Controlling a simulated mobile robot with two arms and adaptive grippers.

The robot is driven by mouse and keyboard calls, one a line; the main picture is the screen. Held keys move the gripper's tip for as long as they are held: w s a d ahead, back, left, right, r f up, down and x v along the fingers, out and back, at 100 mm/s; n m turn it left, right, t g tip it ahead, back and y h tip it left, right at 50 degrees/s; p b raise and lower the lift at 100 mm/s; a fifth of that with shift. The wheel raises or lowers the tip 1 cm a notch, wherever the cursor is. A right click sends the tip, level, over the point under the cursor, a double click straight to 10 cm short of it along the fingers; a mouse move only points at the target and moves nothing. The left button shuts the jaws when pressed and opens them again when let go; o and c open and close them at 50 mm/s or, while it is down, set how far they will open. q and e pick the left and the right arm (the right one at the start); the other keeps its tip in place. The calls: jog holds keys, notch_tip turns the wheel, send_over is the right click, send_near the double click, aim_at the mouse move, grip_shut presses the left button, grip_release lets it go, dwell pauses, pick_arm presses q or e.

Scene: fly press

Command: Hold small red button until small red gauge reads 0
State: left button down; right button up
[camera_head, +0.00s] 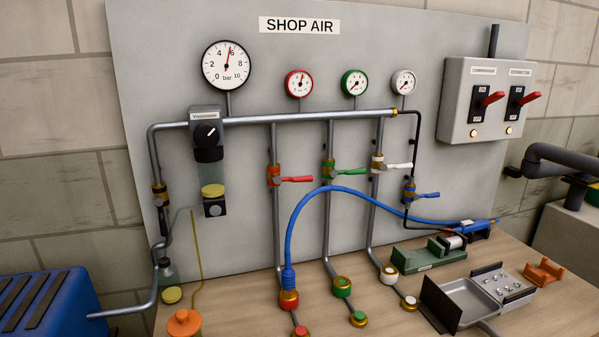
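The small red gauge (299,84) hangs on the board, second from the left among the gauges. Its needle points roughly upward, near mid-scale and away from the lower-left end; the exact figure is too small to read. The small red button (301,331) is at the bottom edge of the view, on the table in front of the red-ringed outlet (289,299). A blue hose (290,245) is joined to that outlet. The red valve handle (297,180) lies horizontal across its vertical pipe. Neither of my grippers shows, and nothing visible touches the button.
A green button (358,319) and a white button (409,302) stand to the right. An orange-topped item (184,322) stands left. A metal tray (466,296), a green device (428,255) and an orange bracket (543,271) occupy the right side. The hose arches over the table.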

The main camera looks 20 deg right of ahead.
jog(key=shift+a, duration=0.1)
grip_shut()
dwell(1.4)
